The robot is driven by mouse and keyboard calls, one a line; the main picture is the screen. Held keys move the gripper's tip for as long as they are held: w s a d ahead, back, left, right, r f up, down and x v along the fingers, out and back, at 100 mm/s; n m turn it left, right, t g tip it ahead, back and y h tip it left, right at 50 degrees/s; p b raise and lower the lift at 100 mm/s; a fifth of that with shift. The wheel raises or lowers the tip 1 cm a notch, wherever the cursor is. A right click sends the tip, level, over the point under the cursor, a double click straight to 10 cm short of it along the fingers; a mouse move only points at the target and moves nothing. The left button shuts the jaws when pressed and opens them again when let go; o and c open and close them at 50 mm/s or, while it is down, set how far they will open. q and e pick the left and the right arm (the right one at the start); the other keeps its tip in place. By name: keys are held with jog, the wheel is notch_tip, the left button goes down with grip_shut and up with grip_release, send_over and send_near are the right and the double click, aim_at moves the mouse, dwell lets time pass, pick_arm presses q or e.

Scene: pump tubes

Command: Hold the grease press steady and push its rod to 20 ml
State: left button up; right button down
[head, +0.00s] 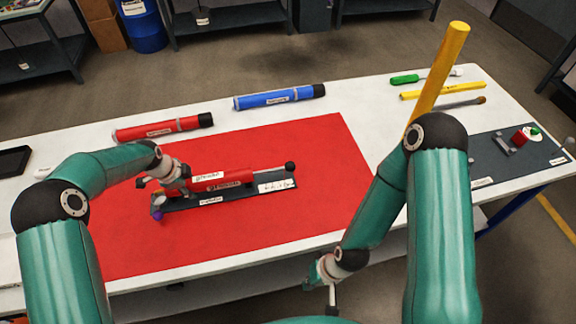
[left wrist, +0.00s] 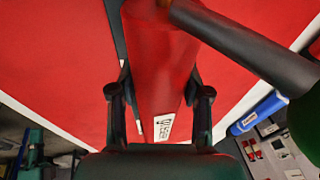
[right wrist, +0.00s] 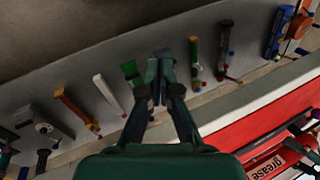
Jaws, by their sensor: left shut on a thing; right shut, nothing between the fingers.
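The red grease press (head: 228,180) lies on a dark labelled base (head: 250,192) on the red mat. Its thin rod (head: 268,170) sticks out to the right and ends in a black knob (head: 290,166). My left gripper (head: 168,188) is shut on the left part of the press body. In the left wrist view the red barrel (left wrist: 155,70) is between its fingers. My right gripper (head: 328,272) is shut and empty, in front of the table's near edge and apart from the press. The press also shows at the lower right of the right wrist view (right wrist: 268,164). The scale marks are too small to read.
A red tube (head: 160,129) and a blue tube (head: 280,97) lie behind the press. A yellow pole (head: 443,65) rises behind my right arm. A green-handled tool (head: 405,79) lies at the back right. The red mat (head: 325,205) is clear right of the press.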

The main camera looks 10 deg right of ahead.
aim_at(290, 163)
jog(key=c, duration=1.9)
grip_release()
